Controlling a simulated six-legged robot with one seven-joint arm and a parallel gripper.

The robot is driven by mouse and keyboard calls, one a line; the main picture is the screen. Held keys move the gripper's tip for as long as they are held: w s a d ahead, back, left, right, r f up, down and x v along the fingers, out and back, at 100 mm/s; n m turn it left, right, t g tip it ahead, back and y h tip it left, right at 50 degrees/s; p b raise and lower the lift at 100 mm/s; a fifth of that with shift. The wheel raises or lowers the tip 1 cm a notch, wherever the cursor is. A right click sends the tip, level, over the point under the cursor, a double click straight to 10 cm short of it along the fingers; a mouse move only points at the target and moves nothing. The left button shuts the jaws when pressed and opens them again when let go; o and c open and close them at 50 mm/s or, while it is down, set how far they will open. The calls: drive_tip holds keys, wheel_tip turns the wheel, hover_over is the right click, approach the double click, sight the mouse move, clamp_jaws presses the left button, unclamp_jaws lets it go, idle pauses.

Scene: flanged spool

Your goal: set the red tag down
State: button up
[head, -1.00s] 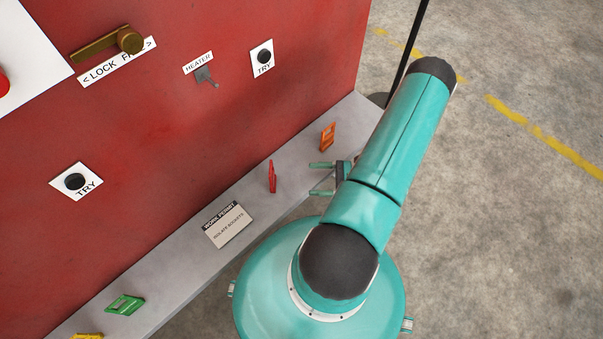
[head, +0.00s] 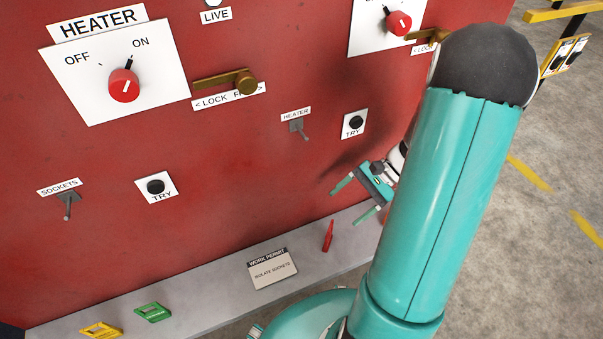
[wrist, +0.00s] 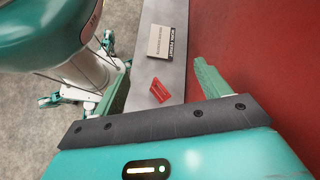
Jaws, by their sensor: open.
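The red tag (head: 328,236) stands on the grey ledge (head: 212,290) at the foot of the red panel, to the right of the work permit card. It also shows in the wrist view (wrist: 159,90), below the gap between the fingers and apart from them. My gripper (head: 348,206) is open and empty, above and to the right of the red tag, close to the panel. Both fingers show in the wrist view, with nothing between them.
The work permit card (head: 272,268) lies on the ledge. A green tag (head: 153,312) and a yellow tag (head: 101,330) are further left. The red panel (head: 230,185) carries a heater switch (head: 298,127) and a TRY button (head: 355,124) near my gripper.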

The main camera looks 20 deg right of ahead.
drive_tip(key=s+a+r+n+t+h, duration=0.2)
drive_tip(key=a+r+n+h, duration=0.3)
drive_tip(key=r, duration=0.6)
drive_tip(key=s+a+r+n+t+h, duration=0.2)
drive_tip(key=a+r+n+h, duration=0.3)
drive_tip(key=a+r+n, duration=0.3)
wheel_tip(320, 180, up, 5)
drive_tip(key=shift+s+a+f+t, duration=0.2)
drive_tip(key=shift+a+t, duration=0.5)
drive_tip(key=shift+a, duration=0.5)
drive_tip(key=shift+d, duration=0.15)
idle(0.5)
